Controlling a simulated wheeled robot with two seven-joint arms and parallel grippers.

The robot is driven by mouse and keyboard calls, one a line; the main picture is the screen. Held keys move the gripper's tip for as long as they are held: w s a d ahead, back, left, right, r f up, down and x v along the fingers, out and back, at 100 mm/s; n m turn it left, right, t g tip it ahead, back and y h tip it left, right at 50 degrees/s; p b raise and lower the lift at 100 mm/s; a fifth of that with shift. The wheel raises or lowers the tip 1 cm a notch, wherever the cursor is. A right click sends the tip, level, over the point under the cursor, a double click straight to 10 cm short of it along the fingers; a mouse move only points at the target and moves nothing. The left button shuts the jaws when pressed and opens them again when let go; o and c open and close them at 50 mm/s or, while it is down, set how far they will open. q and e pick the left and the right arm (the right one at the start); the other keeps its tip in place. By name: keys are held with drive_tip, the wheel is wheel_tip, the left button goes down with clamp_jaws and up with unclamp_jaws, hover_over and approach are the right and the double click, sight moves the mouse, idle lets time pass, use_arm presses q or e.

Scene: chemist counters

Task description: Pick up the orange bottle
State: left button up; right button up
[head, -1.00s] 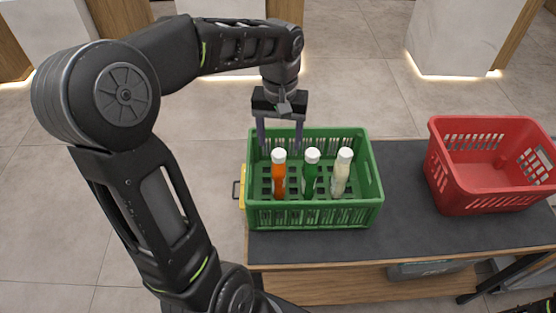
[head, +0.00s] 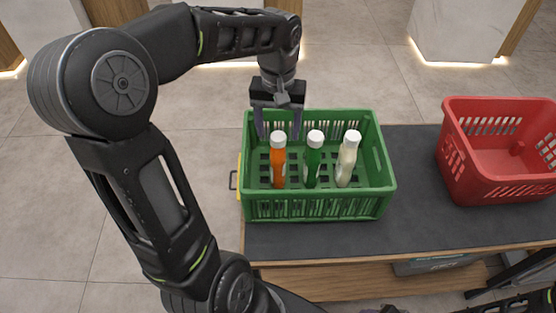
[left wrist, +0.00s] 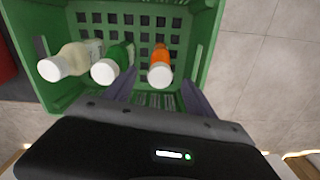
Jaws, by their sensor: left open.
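The orange bottle (head: 278,165) with a white cap stands upright at the left inside the green crate (head: 315,208). A green bottle (head: 314,163) and a cream-white bottle (head: 347,163) stand to its right. My left gripper (head: 277,134) is open above the back left of the crate, its fingers pointing down behind the orange bottle's cap. In the left wrist view, the orange bottle (left wrist: 161,63) shows between the two open fingers (left wrist: 158,90), not gripped. The green bottle (left wrist: 112,65) is close by one finger.
The green crate stands on a dark-topped counter (head: 420,215). A red basket (head: 500,185) stands to the right, with clear counter between them. A grey bin (head: 435,264) sits under the counter top. Tiled floor lies to the left and behind.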

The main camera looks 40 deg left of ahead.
sight(278, 148)
use_arm(q)
drive_tip(key=shift+f, duration=1.2)
drive_tip(key=shift+f+p, duration=0.55)
drive_tip(key=shift+f, duration=2.05)
clamp_jaws()
